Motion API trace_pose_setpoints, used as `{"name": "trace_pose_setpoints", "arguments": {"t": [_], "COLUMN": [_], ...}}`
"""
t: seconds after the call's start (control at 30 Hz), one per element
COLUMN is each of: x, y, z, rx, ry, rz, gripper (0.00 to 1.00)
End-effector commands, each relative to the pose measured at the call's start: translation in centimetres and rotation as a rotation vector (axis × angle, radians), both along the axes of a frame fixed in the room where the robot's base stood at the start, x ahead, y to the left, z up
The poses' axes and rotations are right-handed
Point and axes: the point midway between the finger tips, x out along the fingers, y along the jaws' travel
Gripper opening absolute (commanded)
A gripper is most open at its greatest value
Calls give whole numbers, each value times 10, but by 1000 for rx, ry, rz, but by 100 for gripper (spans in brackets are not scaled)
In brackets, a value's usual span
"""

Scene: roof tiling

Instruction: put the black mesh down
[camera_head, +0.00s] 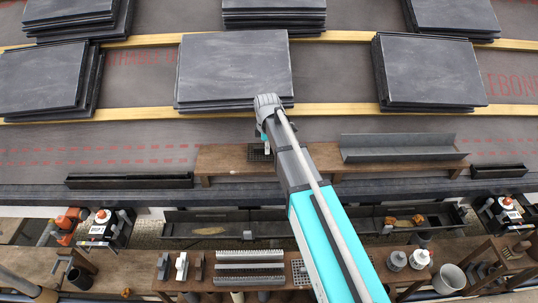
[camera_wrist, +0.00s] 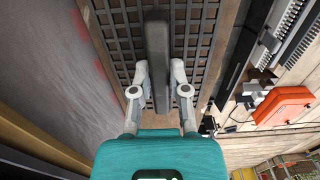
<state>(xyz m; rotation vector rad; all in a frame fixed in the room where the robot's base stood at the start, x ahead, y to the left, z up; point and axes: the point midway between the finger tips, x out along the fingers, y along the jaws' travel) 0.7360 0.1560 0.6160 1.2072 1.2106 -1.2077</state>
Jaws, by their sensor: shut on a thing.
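The black mesh (camera_wrist: 205,30) is a dark square grid with a thick dark grey bar (camera_wrist: 157,45) standing up along its middle. It fills the upper centre of the wrist view, with brown wood showing through its openings. My gripper (camera_wrist: 159,72) is shut on the bar, one pale finger on each side. In the head view, a small part of the mesh (camera_head: 257,152) shows at the brown plank, below my gripper (camera_head: 266,140); my arm hides the rest. I cannot tell whether the mesh touches the plank.
The brown plank (camera_head: 222,160) carries a grey metal trough (camera_head: 400,148) to the right. Slate stacks (camera_head: 235,68) lie on the roof behind. A workbench with metal parts (camera_head: 250,268) lies in front. An orange case (camera_wrist: 282,105) shows at the right of the wrist view.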

Motion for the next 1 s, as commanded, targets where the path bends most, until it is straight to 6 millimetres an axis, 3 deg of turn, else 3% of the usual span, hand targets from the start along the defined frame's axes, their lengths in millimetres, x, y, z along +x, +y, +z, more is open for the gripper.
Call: {"name": "trace_pose_setpoints", "arguments": {"t": [0.03,0.23,0.83,0.87,1.0], "x": [-1,-1,-1,-1,-1], "y": [0,0,1,1,1], "z": [-9,-22,-27,-27,-26], "rx": [0,0,0,0,0], "ry": [0,0,0,0,0], "rz": [0,1,1,1,2], "gripper": [0,0,0,23,49]}}
